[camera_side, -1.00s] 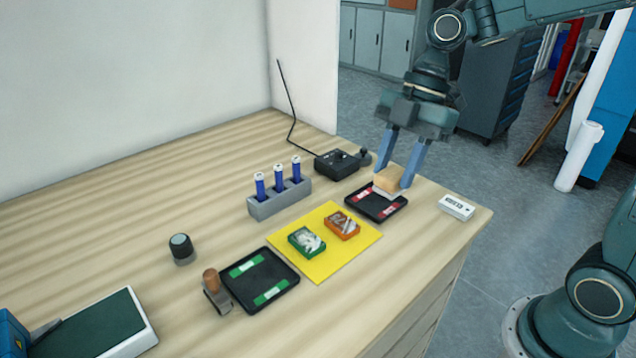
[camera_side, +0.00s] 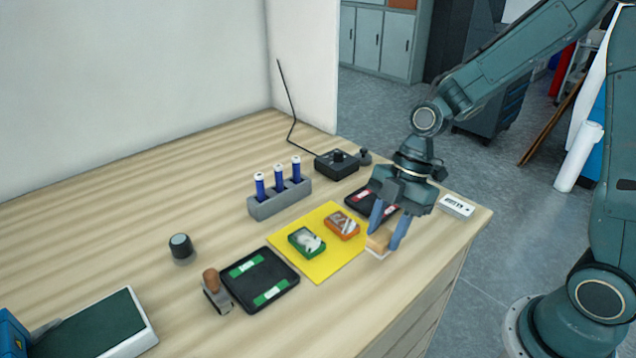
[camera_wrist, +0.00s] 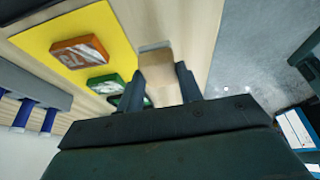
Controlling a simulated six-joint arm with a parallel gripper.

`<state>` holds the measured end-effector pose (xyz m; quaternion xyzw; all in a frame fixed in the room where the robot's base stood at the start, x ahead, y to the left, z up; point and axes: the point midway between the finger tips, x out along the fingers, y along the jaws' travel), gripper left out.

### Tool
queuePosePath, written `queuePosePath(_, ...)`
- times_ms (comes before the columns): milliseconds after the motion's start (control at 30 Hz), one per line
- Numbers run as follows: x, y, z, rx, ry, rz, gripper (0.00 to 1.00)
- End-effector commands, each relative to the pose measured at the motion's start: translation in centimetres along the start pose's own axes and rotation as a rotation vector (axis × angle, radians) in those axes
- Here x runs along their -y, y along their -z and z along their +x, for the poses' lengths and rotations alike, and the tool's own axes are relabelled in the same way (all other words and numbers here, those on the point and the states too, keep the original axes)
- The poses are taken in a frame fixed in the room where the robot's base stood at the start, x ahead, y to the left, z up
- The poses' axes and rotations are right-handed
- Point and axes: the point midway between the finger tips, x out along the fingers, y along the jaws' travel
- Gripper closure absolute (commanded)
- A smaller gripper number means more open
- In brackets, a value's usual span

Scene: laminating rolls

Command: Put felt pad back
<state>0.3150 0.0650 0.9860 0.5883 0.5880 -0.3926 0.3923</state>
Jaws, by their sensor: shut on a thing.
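My gripper (camera_side: 388,233) is shut on the felt pad (camera_side: 379,242), a small block with a tan wooden top and a pale underside. The pad is beside the right corner of the yellow mat (camera_side: 318,272), near the table's front edge. I cannot tell whether it touches the table. In the wrist view the pad (camera_wrist: 159,72) sits between the two fingers (camera_wrist: 162,85). On the mat lie a green-edged block (camera_side: 306,242) and an orange-edged block (camera_side: 342,225).
A black tray with red labels (camera_side: 362,198) is partly hidden behind my gripper. A black tray with green labels (camera_side: 258,280) and a wooden-handled stamp (camera_side: 213,288) lie left. A grey rack (camera_side: 280,200) holds blue tubes. A white box (camera_side: 457,206) stands near the right edge.

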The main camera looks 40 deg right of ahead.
Motion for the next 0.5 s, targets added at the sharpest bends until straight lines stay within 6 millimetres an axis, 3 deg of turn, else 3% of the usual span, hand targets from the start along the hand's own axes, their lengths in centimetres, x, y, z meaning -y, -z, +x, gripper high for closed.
queuePosePath(500, 0.1, -1.4, 3.3, 0.0, 0.003, 0.0, 0.82)
